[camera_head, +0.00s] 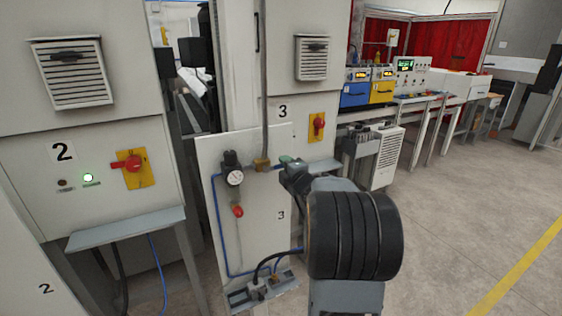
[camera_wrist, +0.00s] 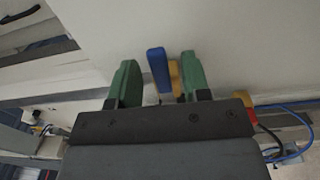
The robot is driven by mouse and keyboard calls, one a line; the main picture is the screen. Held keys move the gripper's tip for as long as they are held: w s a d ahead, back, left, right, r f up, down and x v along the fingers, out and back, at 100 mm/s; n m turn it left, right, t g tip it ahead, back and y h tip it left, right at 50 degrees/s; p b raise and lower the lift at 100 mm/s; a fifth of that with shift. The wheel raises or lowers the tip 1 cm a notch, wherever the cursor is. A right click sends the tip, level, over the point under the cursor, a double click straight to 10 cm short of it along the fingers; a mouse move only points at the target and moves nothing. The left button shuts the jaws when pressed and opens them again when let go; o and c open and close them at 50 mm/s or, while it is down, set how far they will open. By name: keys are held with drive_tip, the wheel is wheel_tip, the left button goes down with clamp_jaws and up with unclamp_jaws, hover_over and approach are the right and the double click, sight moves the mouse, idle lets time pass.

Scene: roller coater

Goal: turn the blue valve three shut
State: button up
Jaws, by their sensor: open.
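The blue valve's handle (camera_wrist: 157,68) stands upright in the wrist view, with a brass body (camera_wrist: 175,76) just to its right. My gripper (camera_wrist: 161,80) is open, its two green-tipped fingers on either side of the handle. The handle is nearer the right finger, with a visible gap to the left one; I cannot tell whether the right finger touches the brass part. There the valve is mostly hidden by my gripper and arm.
The panel carries a pressure gauge (camera_head: 235,177), a red-ended part (camera_head: 238,211), a brass fitting (camera_head: 262,164) and blue tubing. A red switch (camera_head: 319,124) is above right and another (camera_head: 133,163) is on cabinet 2. Open floor (camera_head: 460,210) lies to the right.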

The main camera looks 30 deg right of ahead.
drive_tip(key=shift+w+d+p, duration=0.2)
drive_tip(key=shift+w+p, duration=0.1)
drive_tip(key=shift+w, duration=1.3)
clamp_jaws()
